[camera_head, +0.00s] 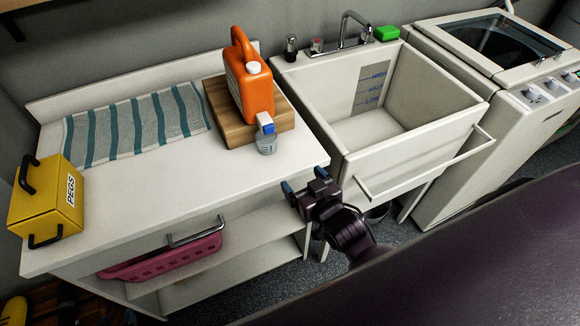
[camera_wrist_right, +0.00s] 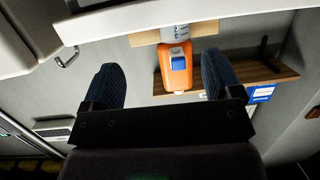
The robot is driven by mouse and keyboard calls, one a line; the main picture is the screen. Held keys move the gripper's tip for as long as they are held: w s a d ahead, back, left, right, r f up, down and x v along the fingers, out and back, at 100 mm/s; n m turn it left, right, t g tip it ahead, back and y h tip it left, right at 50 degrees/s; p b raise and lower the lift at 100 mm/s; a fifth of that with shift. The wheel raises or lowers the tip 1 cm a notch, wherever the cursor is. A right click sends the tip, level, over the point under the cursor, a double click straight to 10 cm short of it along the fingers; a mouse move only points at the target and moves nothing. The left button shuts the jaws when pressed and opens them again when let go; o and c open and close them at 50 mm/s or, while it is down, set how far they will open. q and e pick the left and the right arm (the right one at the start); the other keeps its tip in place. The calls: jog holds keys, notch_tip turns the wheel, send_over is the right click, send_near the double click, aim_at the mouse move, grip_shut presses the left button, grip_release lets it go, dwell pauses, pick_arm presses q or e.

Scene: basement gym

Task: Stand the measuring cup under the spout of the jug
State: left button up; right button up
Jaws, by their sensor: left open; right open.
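The orange jug (camera_head: 255,92) stands upright on a wooden block (camera_head: 225,108) on the white counter. Its blue and white spout (camera_head: 265,123) points out over the block's front edge. The clear measuring cup (camera_head: 266,146) stands upright on the counter, directly below the spout. My right gripper (camera_head: 304,180) is open and empty off the counter's front edge, apart from the cup. The right wrist view is upside down; between the open fingers (camera_wrist_right: 160,72) the jug (camera_wrist_right: 173,78), its blue spout (camera_wrist_right: 178,57) and part of the cup (camera_wrist_right: 176,35) show. My left gripper is not in view.
A striped towel (camera_head: 135,125) lies on the counter, and a yellow pegs box (camera_head: 48,200) stands at its left end. A sink (camera_head: 390,125) with a front rail (camera_head: 430,170) is at right. A pink basket (camera_head: 165,258) is below. The counter's front is clear.

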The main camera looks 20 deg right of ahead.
pick_arm(q)
jog(key=shift+w+r, duration=0.2)
jog(key=shift+w, duration=0.05)
pick_arm(e)
jog(key=s+d+f+g, duration=0.1)
jog(key=s+d+f, duration=0.2)
jog(key=s, duration=0.3)
jog(key=s+d+f+g+h, duration=0.1)
jog(key=s+d+f+g, duration=0.1)
jog(key=s+d+f, duration=0.2)
jog(key=shift+s+d+f+g+h, duration=0.25)
jog(key=shift+s+f, duration=0.2)
jog(key=shift+s, duration=0.7)
pick_arm(q)
jog(key=shift+s+f, duration=0.15)
jog(key=shift+s, duration=0.15)
pick_arm(e)
jog(key=shift+a, duration=0.1)
